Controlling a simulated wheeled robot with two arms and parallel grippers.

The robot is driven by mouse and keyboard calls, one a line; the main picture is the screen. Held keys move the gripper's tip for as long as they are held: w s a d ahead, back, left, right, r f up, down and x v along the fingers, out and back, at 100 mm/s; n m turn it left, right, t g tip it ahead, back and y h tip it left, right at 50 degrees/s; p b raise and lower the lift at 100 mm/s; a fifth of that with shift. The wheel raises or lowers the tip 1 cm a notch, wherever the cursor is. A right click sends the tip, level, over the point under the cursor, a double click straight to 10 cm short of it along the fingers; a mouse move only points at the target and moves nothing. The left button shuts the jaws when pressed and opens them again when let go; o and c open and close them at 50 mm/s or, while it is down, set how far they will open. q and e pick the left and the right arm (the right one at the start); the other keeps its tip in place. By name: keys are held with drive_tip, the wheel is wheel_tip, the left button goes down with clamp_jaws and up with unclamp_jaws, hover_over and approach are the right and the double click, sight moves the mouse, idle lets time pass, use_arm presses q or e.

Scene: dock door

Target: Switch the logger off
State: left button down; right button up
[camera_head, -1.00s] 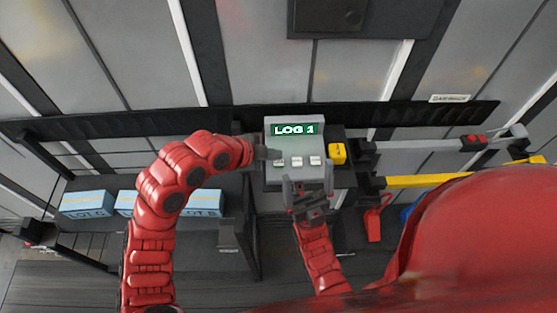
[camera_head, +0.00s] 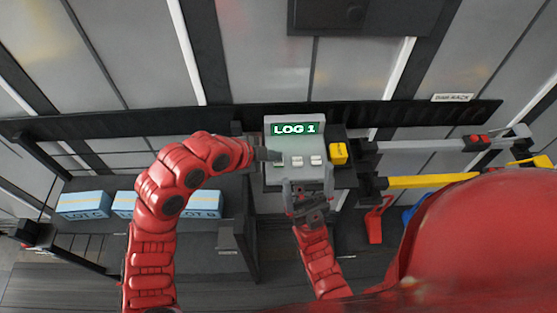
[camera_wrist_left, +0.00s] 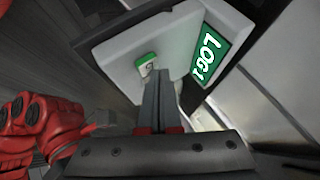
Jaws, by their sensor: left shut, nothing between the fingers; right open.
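The logger (camera_head: 294,140) is a light grey box with a sloped front. Its green screen (camera_head: 295,129) reads LOG 1; the screen also shows in the left wrist view (camera_wrist_left: 211,55). Several small pale buttons sit in a row below the screen, with one (camera_head: 316,160) at the right. My left gripper (camera_head: 272,155) is shut and empty, its tips at the left end of the button row. In the left wrist view the tips (camera_wrist_left: 157,75) are close to a green-and-white button (camera_wrist_left: 147,65); I cannot tell whether they touch it. My right gripper (camera_head: 305,190) is open just below the logger's front edge.
A yellow block (camera_head: 338,153) stands right of the logger. Blue lot boxes (camera_head: 84,205) sit on a dark shelf at the left. Yellow (camera_head: 435,181) and grey (camera_head: 425,145) bars stick out at the right. A red scoop-like tool (camera_head: 375,222) hangs below them.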

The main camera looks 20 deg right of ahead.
sight(274, 163)
use_arm(q)
drive_tip(key=shift+f+b, duration=0.45)
drive_tip(key=shift+b, duration=0.05)
idle(0.4)
idle(0.3)
drive_tip(key=shift+r, duration=0.9)
drive_tip(key=shift+r+p, duration=0.7)
drive_tip(key=shift+r, duration=1.9)
